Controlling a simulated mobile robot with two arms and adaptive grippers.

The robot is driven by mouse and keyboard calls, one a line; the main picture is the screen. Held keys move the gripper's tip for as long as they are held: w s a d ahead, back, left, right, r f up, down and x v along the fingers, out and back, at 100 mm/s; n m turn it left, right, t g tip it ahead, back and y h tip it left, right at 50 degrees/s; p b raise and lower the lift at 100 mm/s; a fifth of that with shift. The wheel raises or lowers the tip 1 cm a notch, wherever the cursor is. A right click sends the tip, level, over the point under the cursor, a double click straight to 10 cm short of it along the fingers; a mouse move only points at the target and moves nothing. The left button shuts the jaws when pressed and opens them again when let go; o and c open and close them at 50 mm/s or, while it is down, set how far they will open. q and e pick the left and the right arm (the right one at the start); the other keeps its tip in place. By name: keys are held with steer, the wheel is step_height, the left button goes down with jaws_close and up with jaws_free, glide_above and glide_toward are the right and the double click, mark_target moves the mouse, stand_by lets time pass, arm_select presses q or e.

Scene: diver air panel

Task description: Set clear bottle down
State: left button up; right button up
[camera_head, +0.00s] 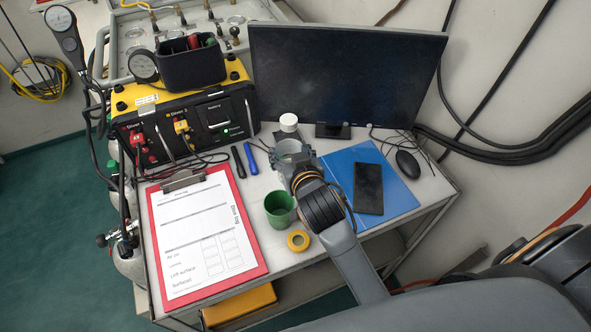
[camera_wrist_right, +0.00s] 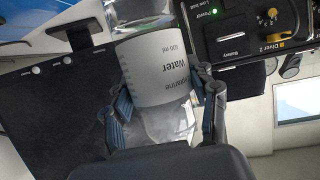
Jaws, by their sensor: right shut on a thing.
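The clear bottle (camera_head: 286,148) is in my right gripper above or on the trolley top, in front of the monitor. In the right wrist view the clear bottle (camera_wrist_right: 160,68) has a white label reading "Water" and "500 ml". My right gripper (camera_head: 290,160) is shut on it, with one finger on each side; the fingers also show in the wrist view (camera_wrist_right: 163,98). A white round cap (camera_head: 289,121) shows just behind the bottle in the head view. I cannot tell whether the bottle's base touches the trolley top (camera_head: 262,180). My left gripper is not in view.
A green cup (camera_head: 280,208) and yellow tape roll (camera_head: 298,240) stand close in front. A blue folder (camera_head: 397,188) with a phone (camera_head: 368,188) lies right. Left are a red clipboard (camera_head: 262,268), a blue marker (camera_head: 236,146) and the yellow-black panel (camera_head: 180,140).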

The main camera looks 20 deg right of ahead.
step_height(320, 180, down, 3)
steer(key=shift+f, duration=0.1)
step_height(320, 180, down, 2)
steer(key=shift+f, duration=0.35)
steer(key=o, duration=1.1)
steer(key=shift+r, duration=0.1)
steer(key=shift+o, duration=0.7)
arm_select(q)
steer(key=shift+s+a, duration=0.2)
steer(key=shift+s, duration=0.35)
